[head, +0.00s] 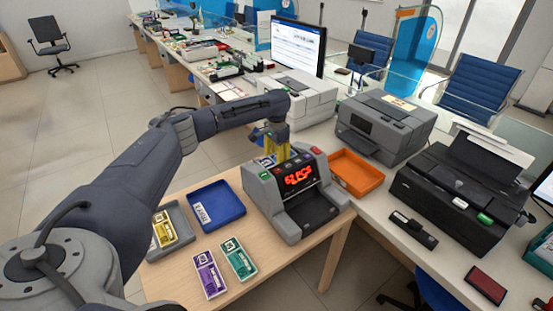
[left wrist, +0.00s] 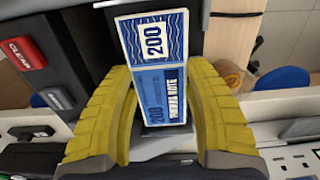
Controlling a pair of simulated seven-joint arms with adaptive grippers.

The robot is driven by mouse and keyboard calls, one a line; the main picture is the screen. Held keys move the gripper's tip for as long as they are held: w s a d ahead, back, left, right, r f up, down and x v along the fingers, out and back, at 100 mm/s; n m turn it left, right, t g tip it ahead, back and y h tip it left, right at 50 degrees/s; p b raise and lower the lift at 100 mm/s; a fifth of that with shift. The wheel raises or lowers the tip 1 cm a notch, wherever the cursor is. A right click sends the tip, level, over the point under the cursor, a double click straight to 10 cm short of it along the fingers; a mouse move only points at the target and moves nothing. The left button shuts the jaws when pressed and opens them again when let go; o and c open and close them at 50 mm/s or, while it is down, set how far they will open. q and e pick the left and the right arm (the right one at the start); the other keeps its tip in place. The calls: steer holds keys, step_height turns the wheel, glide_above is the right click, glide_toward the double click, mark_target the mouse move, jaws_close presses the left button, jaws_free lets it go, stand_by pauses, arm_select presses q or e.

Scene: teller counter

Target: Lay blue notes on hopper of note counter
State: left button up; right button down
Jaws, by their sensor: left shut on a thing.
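The grey note counter (head: 290,205) stands on the light wooden desk, its red display lit. My left gripper (head: 275,148), with yellow fingers, is above the back of the counter, at its hopper. It is shut on the blue notes (left wrist: 155,45), a banded bundle marked 200, which stands between the fingers in the left wrist view. In the head view the blue notes (head: 267,160) show only in part behind the counter's top. I cannot tell whether they touch the hopper. The counter's red CLEAR button (left wrist: 22,53) shows close by in the left wrist view. My right gripper is out of view.
A blue tray (head: 216,205) lies left of the counter, and a grey tray (head: 183,220) holds yellow notes (head: 165,229). Purple notes (head: 210,275) and green notes (head: 238,258) lie in front. An orange tray (head: 355,173) and printers (head: 385,125) stand to the right.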

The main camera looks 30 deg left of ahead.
mark_target(276, 158)
arm_select(q)
steer(key=shift+f, duration=0.3)
steer(key=o, duration=1.2)
step_height(276, 158, up, 12)
steer(key=shift+r, duration=0.15)
steer(key=shift+d, duration=0.1)
